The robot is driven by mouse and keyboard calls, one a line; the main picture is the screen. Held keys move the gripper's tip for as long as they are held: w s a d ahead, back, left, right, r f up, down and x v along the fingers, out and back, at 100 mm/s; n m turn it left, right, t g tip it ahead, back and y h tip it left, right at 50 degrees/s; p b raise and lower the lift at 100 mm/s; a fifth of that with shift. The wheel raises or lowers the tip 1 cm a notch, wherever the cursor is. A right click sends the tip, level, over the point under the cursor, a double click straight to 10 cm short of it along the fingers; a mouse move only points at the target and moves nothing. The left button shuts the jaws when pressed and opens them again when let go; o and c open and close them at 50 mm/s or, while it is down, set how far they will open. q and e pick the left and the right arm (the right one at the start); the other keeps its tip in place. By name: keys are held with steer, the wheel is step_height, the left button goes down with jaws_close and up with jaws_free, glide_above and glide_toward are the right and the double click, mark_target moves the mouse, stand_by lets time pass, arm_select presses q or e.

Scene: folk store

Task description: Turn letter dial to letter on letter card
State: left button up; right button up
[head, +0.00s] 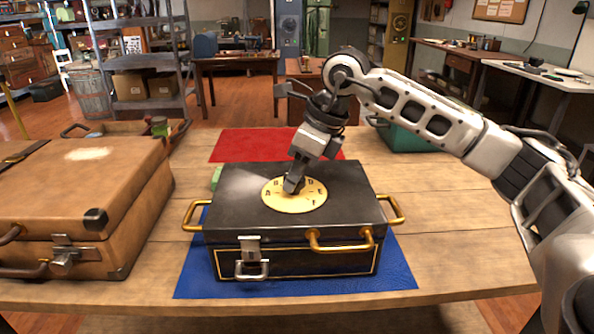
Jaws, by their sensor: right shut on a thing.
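A black box (230,215) with gold handles and a silver front latch sits on a blue mat (400,276). On its lid is a round yellow letter dial (310,202) with dark letters around its rim. My right gripper (293,186) points down at the dial's centre and is shut on the dial's knob, which the fingers mostly hide. Letters such as A, D, E and F show around the rim; others are covered. I cannot make out a letter card. My left gripper is not in view.
A brown suitcase (70,185) stands left of the box. A red mat (240,145) lies behind it, and a green case (405,138) sits at back right. A tray (180,132) is at back left. The wooden table (450,220) is clear on the right, under my right arm.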

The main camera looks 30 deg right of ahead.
steer(key=n+g+y+p, duration=0.1)
steer(key=n, duration=0.2)
steer(key=shift+w+d+r+n, duration=0.1)
steer(key=shift+n, duration=0.3)
steer(key=shift+n+g+p, duration=0.5)
steer(key=shift+n, duration=0.7)
steer(key=shift+w+n+g+y, duration=0.1)
steer(key=shift+n+g+y, duration=0.2)
steer(key=shift+n, duration=0.5)
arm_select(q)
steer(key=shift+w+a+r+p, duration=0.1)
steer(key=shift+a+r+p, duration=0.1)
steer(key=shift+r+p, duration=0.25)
arm_select(e)
steer(key=shift+n, duration=0.3)
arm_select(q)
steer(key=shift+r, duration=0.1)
arm_select(e)
steer(key=o, duration=1)
